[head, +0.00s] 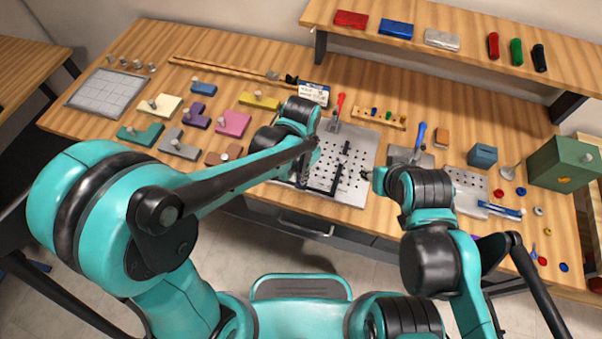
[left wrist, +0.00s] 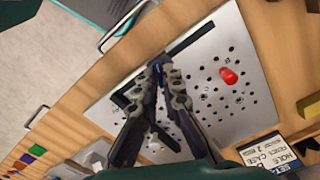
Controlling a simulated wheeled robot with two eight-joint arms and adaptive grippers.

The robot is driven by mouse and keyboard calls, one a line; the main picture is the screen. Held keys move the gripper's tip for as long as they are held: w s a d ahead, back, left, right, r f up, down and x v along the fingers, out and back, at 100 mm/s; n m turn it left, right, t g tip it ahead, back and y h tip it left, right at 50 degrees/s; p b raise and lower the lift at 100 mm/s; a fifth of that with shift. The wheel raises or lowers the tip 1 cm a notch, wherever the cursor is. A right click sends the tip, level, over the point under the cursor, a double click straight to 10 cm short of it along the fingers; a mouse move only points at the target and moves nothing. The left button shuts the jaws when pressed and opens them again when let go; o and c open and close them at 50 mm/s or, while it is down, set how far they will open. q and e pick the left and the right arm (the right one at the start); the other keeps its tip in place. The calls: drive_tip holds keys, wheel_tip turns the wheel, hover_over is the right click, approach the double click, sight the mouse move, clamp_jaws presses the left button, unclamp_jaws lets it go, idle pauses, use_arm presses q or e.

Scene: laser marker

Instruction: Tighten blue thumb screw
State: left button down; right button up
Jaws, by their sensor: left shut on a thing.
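My left gripper (head: 304,172) reaches down over the silver perforated plate (head: 357,186). In the left wrist view its fingers (left wrist: 167,74) are closed together low over the same plate (left wrist: 215,44), beside a black bar (left wrist: 191,39).
A red-handled clamp (head: 338,107) stands behind the plate, and a blue-handled clamp (head: 420,136) is right of it. Coloured knobbed blocks (head: 233,123) lie at the left. A wooden strip (head: 378,117) with small pegs is behind. A green box (head: 564,162) stands at the right.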

use_arm(q)
drive_tip(key=shift+m, duration=0.5)
drive_tip(key=c, duration=1.7)
unclamp_jaws()
wheel_tip(320, 180, up, 12)
